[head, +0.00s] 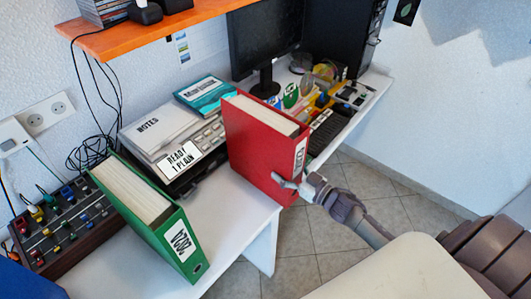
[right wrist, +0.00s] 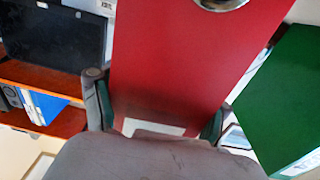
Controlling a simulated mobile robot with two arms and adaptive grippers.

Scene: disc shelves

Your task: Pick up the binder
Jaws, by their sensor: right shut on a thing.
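The red binder (head: 250,140) stands upright near the front edge of the desk, its labelled spine facing me. My right gripper (head: 290,184) is shut on its lower spine. In the right wrist view the red binder (right wrist: 195,60) fills the middle, between the two fingers of my right gripper (right wrist: 158,100). I cannot tell whether its bottom touches the desk. A green binder (head: 165,228) with a white label stands to the left, also visible at the right of the right wrist view (right wrist: 285,100). My left gripper is out of view.
The white desk (head: 240,208) holds a paper tray (head: 175,145) marked NOTES, a teal book (head: 205,94), a mixer box (head: 70,225), a monitor (head: 264,40) and a keyboard (head: 330,128). An orange shelf (head: 150,30) hangs above. The tiled floor ahead of the desk is clear.

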